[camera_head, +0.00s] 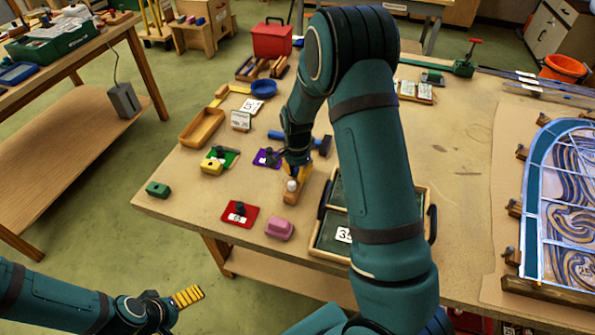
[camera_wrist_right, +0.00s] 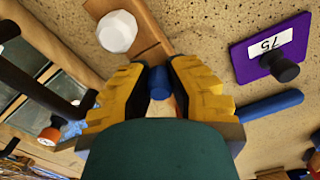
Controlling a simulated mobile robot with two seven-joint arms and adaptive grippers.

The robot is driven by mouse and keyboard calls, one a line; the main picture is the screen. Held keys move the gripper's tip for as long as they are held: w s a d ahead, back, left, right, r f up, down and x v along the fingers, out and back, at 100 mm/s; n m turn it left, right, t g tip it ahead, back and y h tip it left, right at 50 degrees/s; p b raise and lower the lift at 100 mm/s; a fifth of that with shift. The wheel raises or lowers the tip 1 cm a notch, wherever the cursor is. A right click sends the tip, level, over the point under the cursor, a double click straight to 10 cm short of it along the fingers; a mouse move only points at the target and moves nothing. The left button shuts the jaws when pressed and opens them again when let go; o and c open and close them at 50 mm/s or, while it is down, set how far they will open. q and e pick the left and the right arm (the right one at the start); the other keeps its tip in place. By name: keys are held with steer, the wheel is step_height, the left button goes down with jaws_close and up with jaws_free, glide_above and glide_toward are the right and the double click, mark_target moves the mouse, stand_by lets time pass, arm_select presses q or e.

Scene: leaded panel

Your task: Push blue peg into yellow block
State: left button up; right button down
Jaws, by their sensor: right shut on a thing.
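My right gripper (camera_head: 301,172) points down over the table, its yellow fingers (camera_wrist_right: 160,75) shut on a small blue peg (camera_wrist_right: 159,83). The peg's end shows between the fingertips in the right wrist view; in the head view it is hidden. The yellow block (camera_head: 211,168) sits on the table to the left of this gripper, apart from it, at the front edge of a green plate with a black knob. My left gripper (camera_head: 187,297) is off the table at the lower left; whether it is open is unclear.
A wooden piece with a white knob (camera_head: 292,186) lies right by the right gripper. Nearby are a purple plate (camera_head: 266,158), a blue-handled tool (camera_head: 318,144), a red plate (camera_head: 239,214), a pink block (camera_head: 279,228), a green block (camera_head: 158,189) and a framed tray (camera_head: 318,250).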

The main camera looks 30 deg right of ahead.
steer(key=shift+a+r+p, duration=0.1)
steer(key=shift+r+p, duration=0.65)
steer(key=shift+r, duration=0.2)
stand_by(0.9)
steer(key=shift+r+p, duration=1.2)
steer(key=shift+r, duration=0.4)
steer(key=c, duration=1.6)
jaws_free()
steer(key=shift+c, duration=0.2)
jaws_close()
